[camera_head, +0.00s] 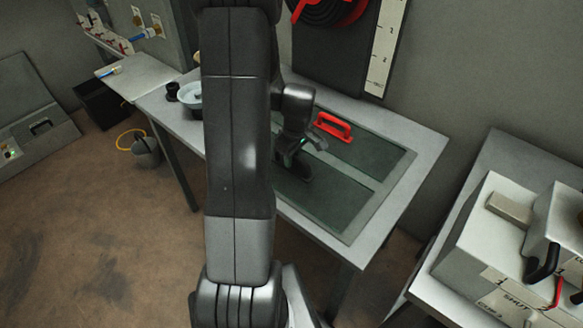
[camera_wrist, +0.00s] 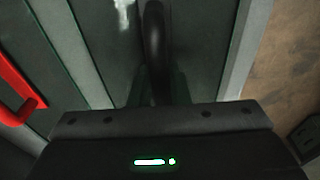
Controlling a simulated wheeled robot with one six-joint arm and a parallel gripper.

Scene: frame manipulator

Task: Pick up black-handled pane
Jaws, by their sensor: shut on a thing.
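The black-handled pane (camera_head: 335,205) is a dark green glass sheet lying in the near half of a pale frame on the table. It also shows in the wrist view (camera_wrist: 122,75). Its black handle (camera_wrist: 155,45) runs up the middle of the wrist view, in line with my gripper. My gripper (camera_head: 294,162) is down at the handle and shut on it; the fingertips are mostly hidden. I cannot tell whether the pane is clear of the frame. A second pane (camera_head: 350,150) with a red handle (camera_head: 333,126) lies in the far half; the red handle also shows in the wrist view (camera_wrist: 18,95).
The table (camera_head: 425,145) stands against the wall. A measuring scale (camera_head: 386,45) and a red coil stand behind it. A pale bowl (camera_head: 190,95) and a black cup (camera_head: 172,91) sit at its left. White equipment boxes (camera_head: 470,235) stand on another table at right.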

